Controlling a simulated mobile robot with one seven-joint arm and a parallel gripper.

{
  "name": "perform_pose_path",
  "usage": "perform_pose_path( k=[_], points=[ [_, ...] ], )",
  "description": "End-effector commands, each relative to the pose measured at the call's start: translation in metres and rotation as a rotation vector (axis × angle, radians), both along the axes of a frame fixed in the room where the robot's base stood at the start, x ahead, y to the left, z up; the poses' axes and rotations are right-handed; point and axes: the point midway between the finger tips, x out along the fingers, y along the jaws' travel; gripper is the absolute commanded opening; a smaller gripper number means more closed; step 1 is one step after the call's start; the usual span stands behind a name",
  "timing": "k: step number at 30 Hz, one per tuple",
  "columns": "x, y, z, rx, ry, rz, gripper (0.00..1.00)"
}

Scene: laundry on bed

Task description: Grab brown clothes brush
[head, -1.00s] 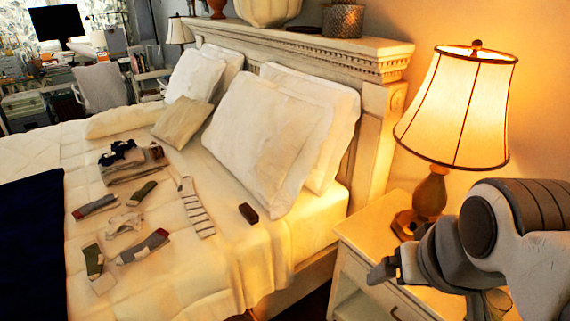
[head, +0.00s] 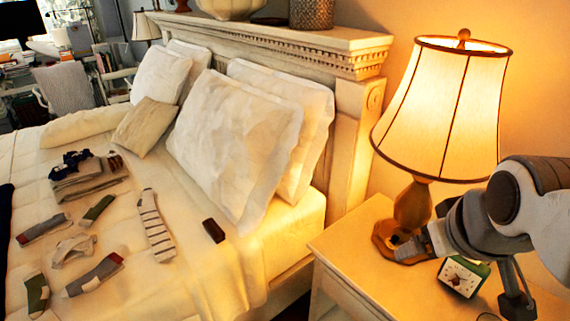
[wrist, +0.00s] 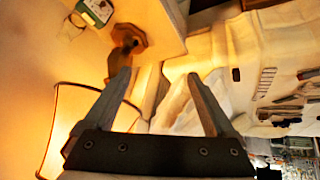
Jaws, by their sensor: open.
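The brown clothes brush (head: 213,230) is a small dark block lying on the bed near its right edge, just in front of the large white pillow. In the wrist view it is a small dark patch (wrist: 236,74) right of the fingers. My gripper (head: 420,246) is over the nightstand by the lamp base, well to the right of the brush. In the wrist view my gripper (wrist: 158,76) has its two fingers apart with nothing held between them.
The lit lamp (head: 445,105) and a green clock (head: 462,276) stand on the nightstand (head: 355,255), close to my arm. The headboard (head: 350,130) rises behind the pillows. Striped socks (head: 155,225) and folded clothes (head: 88,180) lie left of the brush.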

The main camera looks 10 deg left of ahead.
Motion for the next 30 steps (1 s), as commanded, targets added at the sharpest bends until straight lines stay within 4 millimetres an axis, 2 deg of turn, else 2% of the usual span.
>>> perform_pose_path(
  k=[1,6,14,21,26,30],
  points=[
    [0.018,0.005,-0.013,-0.043,-0.016,0.081,0.90],
    [0.077,0.022,-0.032,-0.214,-0.106,0.359,0.90],
    [0.161,0.065,-0.075,-0.517,-0.249,0.777,0.90],
    [0.224,0.125,-0.126,-0.837,-0.400,1.158,0.90],
    [0.255,0.174,-0.166,-1.073,-0.512,1.408,0.90],
    [0.272,0.222,-0.205,-1.292,-0.626,1.619,0.90]
  ],
)
